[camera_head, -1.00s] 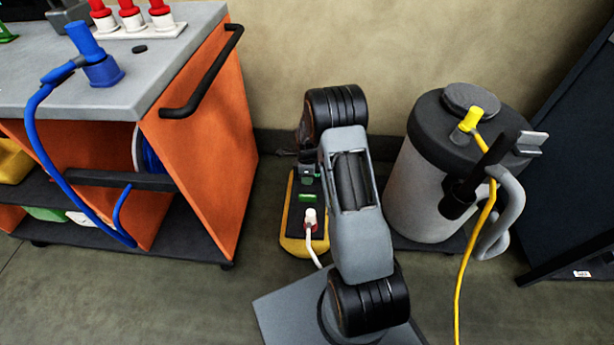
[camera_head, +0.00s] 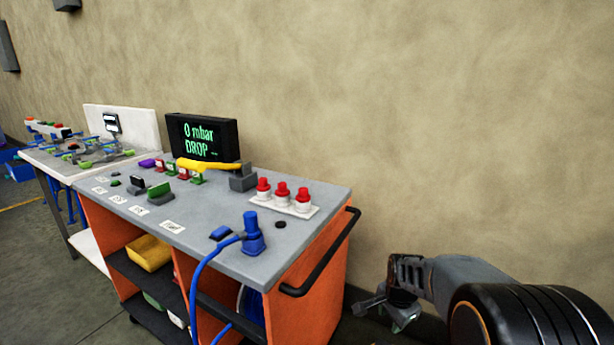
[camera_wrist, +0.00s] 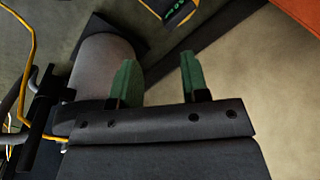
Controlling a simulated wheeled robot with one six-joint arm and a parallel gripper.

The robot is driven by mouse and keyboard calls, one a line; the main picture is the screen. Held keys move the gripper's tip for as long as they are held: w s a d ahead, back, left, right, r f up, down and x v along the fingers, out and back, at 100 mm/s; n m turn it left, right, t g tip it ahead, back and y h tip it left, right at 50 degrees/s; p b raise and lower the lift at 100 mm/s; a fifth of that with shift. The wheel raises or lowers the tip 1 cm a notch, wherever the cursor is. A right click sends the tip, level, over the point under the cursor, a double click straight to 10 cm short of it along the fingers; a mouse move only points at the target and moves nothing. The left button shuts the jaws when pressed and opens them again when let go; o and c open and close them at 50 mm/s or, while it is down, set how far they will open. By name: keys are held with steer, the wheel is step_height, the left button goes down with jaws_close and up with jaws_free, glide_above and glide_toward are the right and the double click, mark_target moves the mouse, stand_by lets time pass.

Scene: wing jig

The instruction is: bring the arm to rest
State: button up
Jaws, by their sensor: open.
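My gripper (camera_wrist: 158,82) shows in the wrist view with its two green fingers apart and nothing between them. In the head view my gripper (camera_head: 402,318) is at the lower right, to the right of the orange cart and in front of the wall, partly cut off from clear sight by my arm. My arm (camera_head: 465,275) reaches in from the lower right corner, bent, with its near joint large in the picture. The gripper appears clear of the cart.
The orange cart (camera_head: 322,305) with a grey top stands left of my arm, its black handle (camera_head: 320,255) facing it. A blue hose (camera_head: 195,285) hangs at its front. A display (camera_head: 203,138) reads "0 mbar DROP".

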steer(key=s+a+r+n+p, duration=0.1)
steer(key=s+r+n+p, duration=0.3)
steer(key=r, duration=0.4)
steer(key=s+a+r+n+t+p, duration=0.1)
steer(key=s+r+n+p, duration=0.3)
steer(key=r, duration=0.5)
steer(key=s+a+r+n+t+p, duration=0.1)
steer(key=s+a+r+n+p, duration=0.2)
steer(key=s+r+n+p, duration=0.2)
step_height(320, 180, up, 3)
steer(key=s, duration=0.2)
steer(key=shift+s+r+p, duration=0.2)
steer(key=shift+s+p, duration=0.1)
steer(key=shift+p, duration=0.05)
